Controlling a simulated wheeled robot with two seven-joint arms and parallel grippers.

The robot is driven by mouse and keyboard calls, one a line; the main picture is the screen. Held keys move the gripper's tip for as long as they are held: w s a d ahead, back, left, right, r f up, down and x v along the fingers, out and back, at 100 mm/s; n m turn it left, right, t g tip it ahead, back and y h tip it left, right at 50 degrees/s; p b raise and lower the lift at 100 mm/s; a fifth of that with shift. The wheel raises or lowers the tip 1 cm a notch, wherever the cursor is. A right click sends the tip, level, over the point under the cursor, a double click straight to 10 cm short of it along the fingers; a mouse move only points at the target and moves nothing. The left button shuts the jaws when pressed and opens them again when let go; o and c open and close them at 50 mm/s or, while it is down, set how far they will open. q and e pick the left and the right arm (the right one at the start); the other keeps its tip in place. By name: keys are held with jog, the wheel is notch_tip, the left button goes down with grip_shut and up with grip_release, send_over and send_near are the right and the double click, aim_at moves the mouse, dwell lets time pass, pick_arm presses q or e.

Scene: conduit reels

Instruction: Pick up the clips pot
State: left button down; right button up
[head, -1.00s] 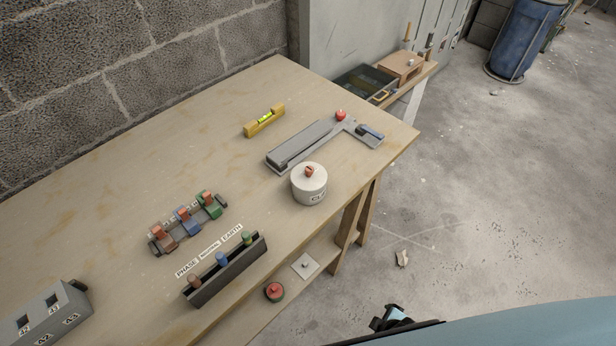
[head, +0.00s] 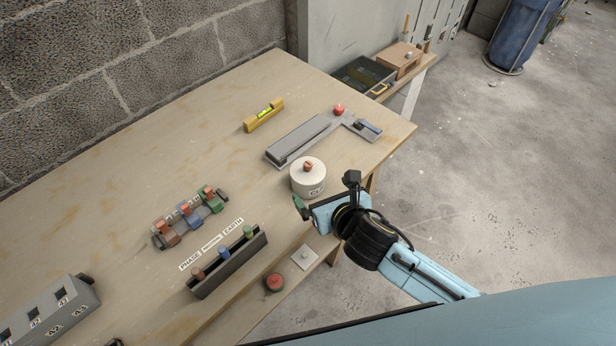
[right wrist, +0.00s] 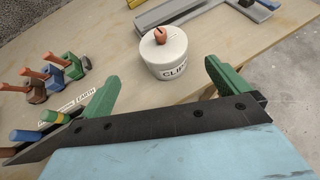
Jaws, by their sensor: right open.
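The clips pot (head: 308,180) is a round white pot with a red-brown knob on its lid and a dark label on its side. It stands upright near the front edge of the workbench. My right gripper (head: 325,194) is just in front of the pot in the head view, open and empty. In the right wrist view, the pot (right wrist: 166,55) stands beyond the two green fingers (right wrist: 160,84), apart from them, roughly in line with the gap. My left gripper is not in view.
A grey metal tool (head: 300,140) lies behind the pot. A yellow level (head: 264,115) lies further back. A dark holder with coloured pegs (head: 230,268) and a rack of coloured reels (head: 189,217) are to the left. A shelf (head: 318,262) sits below the bench edge.

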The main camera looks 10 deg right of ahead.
aim_at(311, 177)
jog(key=b+x, duration=0.1)
jog(key=x, duration=0.6)
jog(key=shift+d+b+x, duration=0.15)
jog(key=shift+b+x, duration=0.25)
jog(key=shift+x, duration=0.95)
jog(key=shift+d+b+x, duration=0.15)
jog(key=shift+b+x, duration=0.2)
jog(key=shift+x, duration=1)
jog(key=shift+f, duration=0.15)
jog(key=c, duration=1)
